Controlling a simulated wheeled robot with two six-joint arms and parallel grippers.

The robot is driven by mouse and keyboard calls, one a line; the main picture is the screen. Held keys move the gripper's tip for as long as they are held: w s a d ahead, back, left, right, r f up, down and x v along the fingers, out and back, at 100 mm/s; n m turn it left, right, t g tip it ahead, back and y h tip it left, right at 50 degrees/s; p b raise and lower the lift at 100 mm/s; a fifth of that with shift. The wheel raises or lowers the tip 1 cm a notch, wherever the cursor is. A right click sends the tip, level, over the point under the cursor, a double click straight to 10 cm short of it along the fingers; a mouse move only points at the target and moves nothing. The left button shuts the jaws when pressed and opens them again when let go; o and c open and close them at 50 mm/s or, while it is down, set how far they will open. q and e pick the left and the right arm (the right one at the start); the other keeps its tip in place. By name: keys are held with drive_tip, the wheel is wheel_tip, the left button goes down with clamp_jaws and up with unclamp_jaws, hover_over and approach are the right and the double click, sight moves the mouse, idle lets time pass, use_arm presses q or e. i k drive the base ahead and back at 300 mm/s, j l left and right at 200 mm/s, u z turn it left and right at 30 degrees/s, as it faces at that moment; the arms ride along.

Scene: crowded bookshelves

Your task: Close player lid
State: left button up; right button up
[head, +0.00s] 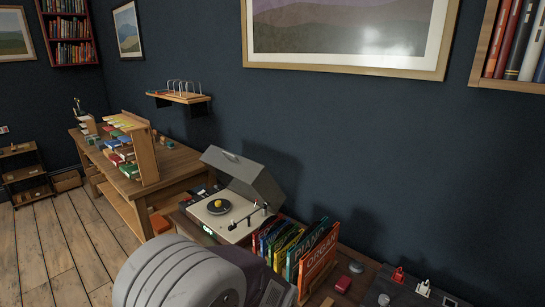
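A record player (222,214) stands on a low wooden cabinet against the dark wall, near the middle of the head view. Its grey lid (246,176) is open, tilted up and back toward the wall. A dark disc with a yellow centre (218,206) lies on the deck, with the tonearm to its right. A grey rounded part of my own body fills the bottom centre. Neither gripper shows in this view.
Upright books and records (318,258) stand right of the player, close to it. Small items, including a red block (343,284), lie further right. A wooden table (170,165) with a book rack (145,155) stands behind left. Wooden floor (60,255) is clear at left.

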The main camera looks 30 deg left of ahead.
sight(257, 173)
drive_tip(key=u, duration=1.4)
drive_tip(key=i, duration=0.1)
drive_tip(key=j+z, duration=0.05)
